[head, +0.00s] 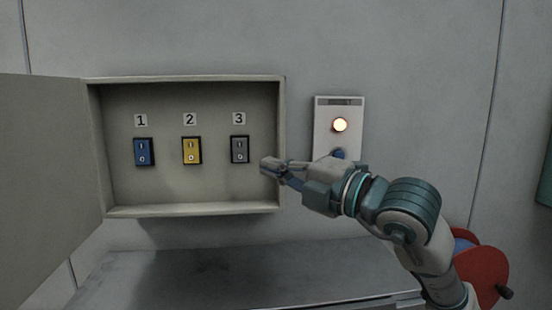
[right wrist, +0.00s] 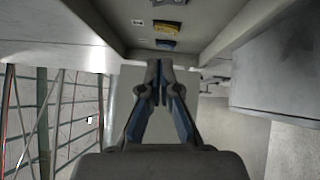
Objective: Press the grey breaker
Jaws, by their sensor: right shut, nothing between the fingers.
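The grey breaker (head: 239,149) is a rocker switch under the label 3, on the right inside an open wall box (head: 190,210). My right gripper (head: 268,167) is shut and empty. In the head view its fingertips are just right of and slightly below the grey breaker, over the box's right edge, with a gap between them and the breaker. In the right wrist view the shut fingers (right wrist: 161,68) point up toward the box. My left gripper is not in view.
Left of the grey breaker are the yellow breaker (head: 191,150) under 2 and the blue breaker (head: 144,152) under 1. The box door (head: 45,180) stands open left. A panel (head: 323,135) with a lit lamp (head: 340,124) is behind my right arm. A grey surface (head: 230,275) lies below.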

